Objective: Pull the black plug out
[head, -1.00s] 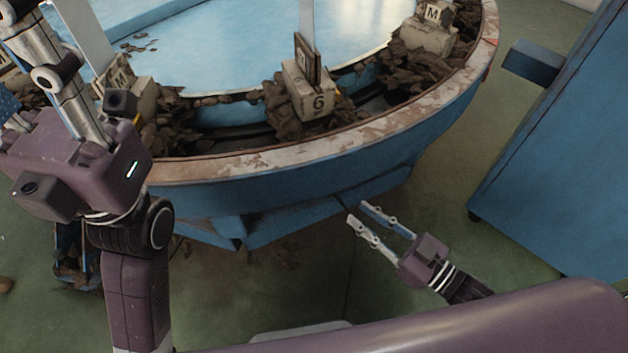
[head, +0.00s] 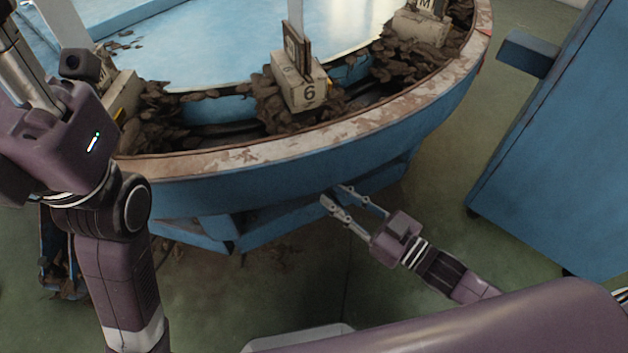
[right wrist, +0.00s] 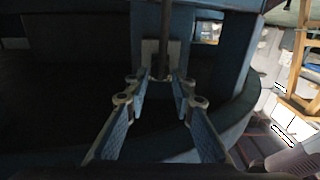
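My right gripper (head: 348,194) reaches under the overhanging rim of the round blue machine, its two fingers apart and empty. In the right wrist view its fingers (right wrist: 162,85) point ahead into the dark underside. A dark upright rod or cable (right wrist: 166,40) comes down between and just beyond the fingertips, in front of a pale plate (right wrist: 152,57). This may be the black plug and its cord, but it is too dark to be sure. My left gripper is at the upper left of the head view, mostly cut off, with only its metal part (head: 22,58) showing.
A blue cabinet (head: 560,150) stands at the right. The green floor (head: 440,190) between them is clear.

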